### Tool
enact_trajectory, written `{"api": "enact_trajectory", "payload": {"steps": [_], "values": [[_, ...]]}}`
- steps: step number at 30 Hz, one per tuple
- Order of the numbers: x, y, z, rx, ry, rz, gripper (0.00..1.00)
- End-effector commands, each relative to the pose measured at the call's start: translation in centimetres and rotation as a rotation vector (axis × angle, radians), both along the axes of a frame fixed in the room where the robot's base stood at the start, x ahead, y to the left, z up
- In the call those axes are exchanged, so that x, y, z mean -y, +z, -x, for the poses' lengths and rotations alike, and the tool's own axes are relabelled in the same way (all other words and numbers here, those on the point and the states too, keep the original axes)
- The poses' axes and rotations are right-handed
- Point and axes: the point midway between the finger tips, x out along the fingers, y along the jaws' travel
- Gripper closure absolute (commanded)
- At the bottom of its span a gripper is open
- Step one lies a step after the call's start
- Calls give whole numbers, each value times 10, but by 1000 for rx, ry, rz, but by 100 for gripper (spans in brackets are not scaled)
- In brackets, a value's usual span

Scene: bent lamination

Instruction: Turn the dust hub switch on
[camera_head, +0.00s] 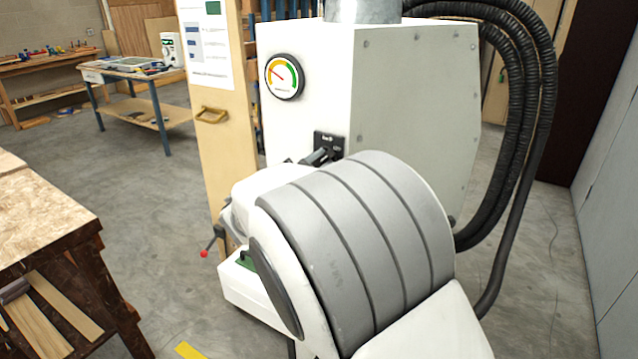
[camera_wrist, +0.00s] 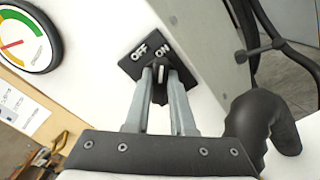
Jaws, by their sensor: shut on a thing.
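The dust hub is a white cabinet (camera_head: 415,110) with a round gauge (camera_head: 284,76) on its front. A black switch plate (camera_head: 331,142) sits below and right of the gauge. In the wrist view the plate (camera_wrist: 140,52) reads OFF on the left and ON on the right. My gripper (camera_wrist: 160,72) reaches the plate, its two grey fingers closed around the small dark switch lever (camera_wrist: 159,77), close below the ON word. The fingers hide much of the lever, so I cannot tell which way it is set. In the head view my gripper (camera_head: 318,157) is mostly hidden behind my arm.
Black hoses (camera_head: 530,120) hang at the cabinet's right. A wooden workbench (camera_head: 40,225) is at the near left. Grey floor lies open between the workbench and the cabinet.

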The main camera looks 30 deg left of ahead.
Motion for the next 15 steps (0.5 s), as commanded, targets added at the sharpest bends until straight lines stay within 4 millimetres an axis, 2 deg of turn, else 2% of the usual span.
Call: {"api": "enact_trajectory", "payload": {"steps": [1, 15], "values": [[0, -8, 0, 3, 0, -38, 100], [1, -5, 0, 22, -1, -260, 100]]}}
